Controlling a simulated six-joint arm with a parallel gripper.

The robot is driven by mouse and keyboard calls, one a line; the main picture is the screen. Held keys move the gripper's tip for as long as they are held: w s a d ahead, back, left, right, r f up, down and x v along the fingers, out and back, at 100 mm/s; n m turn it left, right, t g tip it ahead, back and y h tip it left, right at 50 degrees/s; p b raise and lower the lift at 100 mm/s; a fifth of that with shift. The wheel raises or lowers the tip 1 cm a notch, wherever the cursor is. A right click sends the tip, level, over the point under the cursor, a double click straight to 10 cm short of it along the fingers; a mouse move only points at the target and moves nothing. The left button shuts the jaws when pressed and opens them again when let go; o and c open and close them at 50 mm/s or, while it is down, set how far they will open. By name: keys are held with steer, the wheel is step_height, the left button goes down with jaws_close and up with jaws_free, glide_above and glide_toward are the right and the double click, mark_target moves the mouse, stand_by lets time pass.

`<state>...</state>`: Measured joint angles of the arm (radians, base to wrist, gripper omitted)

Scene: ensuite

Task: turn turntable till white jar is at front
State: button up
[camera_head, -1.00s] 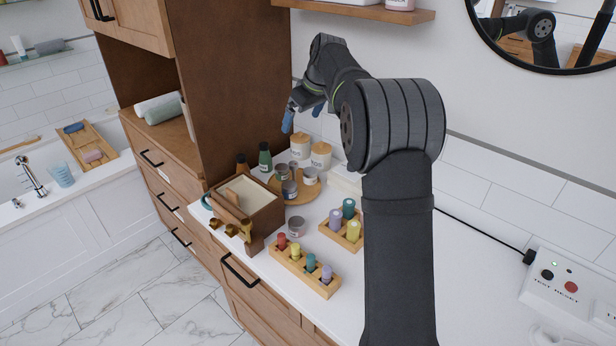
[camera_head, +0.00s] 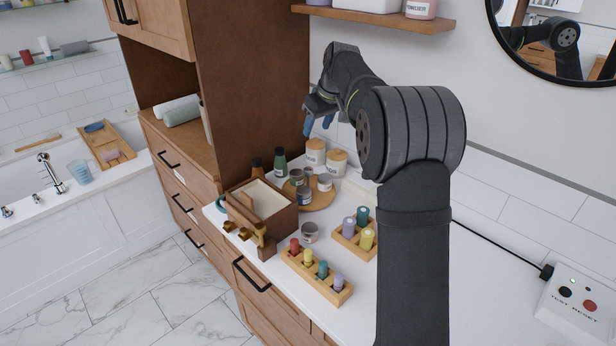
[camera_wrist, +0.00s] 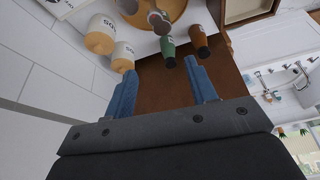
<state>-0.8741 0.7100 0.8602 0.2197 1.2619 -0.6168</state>
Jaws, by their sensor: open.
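The turntable (camera_head: 322,202) is a round wooden board at the back of the counter; its edge shows at the top of the wrist view (camera_wrist: 178,8). Several small jars with grey lids stand on it. A pale jar (camera_head: 325,183) stands at its right side; I cannot tell for certain that it is the white jar. My gripper (camera_head: 318,123) is open and empty, with blue fingers pointing down, high above and behind the turntable. In the wrist view my gripper (camera_wrist: 160,72) is apart from everything.
Two white canisters with wooden lids (camera_head: 315,152) stand behind the turntable. Green (camera_head: 280,164) and brown bottles stand at its left, by the tall cabinet. A wooden box (camera_head: 262,205) and peg racks (camera_head: 318,278) stand in front. A grey-lidded jar (camera_head: 310,233) stands between them.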

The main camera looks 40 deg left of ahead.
steer(key=s+m+t+h, duration=0.1)
steer(key=s+m+t, duration=0.1)
steer(key=s+m, duration=0.15)
steer(key=m, duration=0.4)
glide_toward(308, 169)
steer(key=shift+t, duration=0.4)
steer(key=x, duration=0.8)
steer(key=shift+s+a+f, duration=0.1)
steer(key=shift+s+f, duration=0.1)
steer(key=shift+f, duration=0.1)
jaws_close()
